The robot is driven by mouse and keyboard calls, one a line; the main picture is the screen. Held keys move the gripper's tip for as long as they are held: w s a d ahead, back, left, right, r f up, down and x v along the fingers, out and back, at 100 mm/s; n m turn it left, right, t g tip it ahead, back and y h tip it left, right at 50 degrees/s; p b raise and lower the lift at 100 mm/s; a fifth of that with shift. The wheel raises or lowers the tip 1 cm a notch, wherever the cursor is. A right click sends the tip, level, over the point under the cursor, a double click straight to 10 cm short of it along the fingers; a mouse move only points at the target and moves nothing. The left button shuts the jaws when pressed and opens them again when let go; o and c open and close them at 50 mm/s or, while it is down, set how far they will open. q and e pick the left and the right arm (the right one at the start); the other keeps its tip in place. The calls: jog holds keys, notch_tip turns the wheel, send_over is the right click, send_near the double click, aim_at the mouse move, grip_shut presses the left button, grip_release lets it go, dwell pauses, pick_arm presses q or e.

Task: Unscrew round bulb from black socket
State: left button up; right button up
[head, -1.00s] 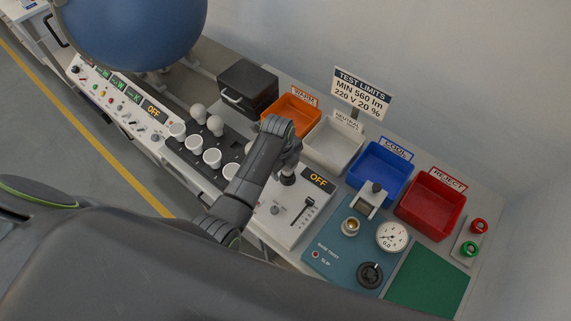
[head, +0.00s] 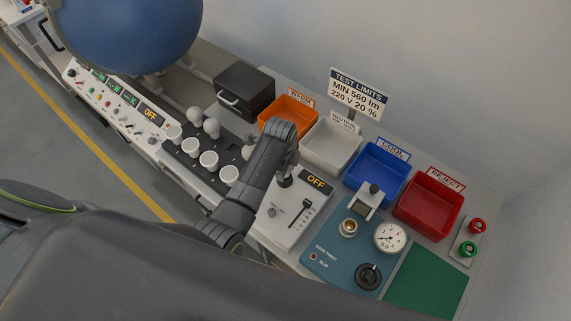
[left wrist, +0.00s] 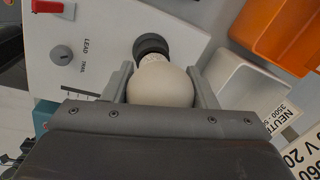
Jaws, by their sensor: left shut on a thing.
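The round bulb (left wrist: 160,86) is cream white and sits between the fingers of my left gripper (left wrist: 162,88) in the left wrist view. The gripper is shut on it. The bulb's narrow neck points at the black socket (left wrist: 151,44) and overlaps its ring; I cannot tell how far the threads are engaged. In the head view the black socket (head: 285,181) stands on the white panel, just below my left gripper (head: 289,164), and the arm hides most of the bulb. My right gripper is not in view.
Orange (head: 288,113), white (head: 329,145), blue (head: 376,172) and red (head: 428,205) bins stand behind the panel. The panel's display (head: 315,183) reads OFF. A rack (head: 190,158) with several white sockets and bulbs is to the left. A teal tester (head: 335,262) is to the right.

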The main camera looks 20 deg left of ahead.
pick_arm(q)
jog(key=n, duration=0.3)
jog(key=s+n, duration=0.1)
jog(key=shift+a+f+n+y, duration=0.2)
jog(key=shift+f+n+y, duration=0.1)
jog(key=shift+f, duration=0.1)
jog(key=n, duration=0.4)
jog(key=shift+g, duration=0.4)
jog(key=n+y, duration=0.1)
jog(key=n, duration=0.3)
jog(key=shift+s+r, duration=0.1)
jog(key=n+g, duration=0.1)
jog(key=n, duration=0.4)
jog(key=shift+s, duration=0.1)
jog(key=o, duration=0.6)
jog(key=shift+o, duration=1.4)
jog(key=shift+a+r, duration=0.15)
jog(key=shift+a, duration=0.05)
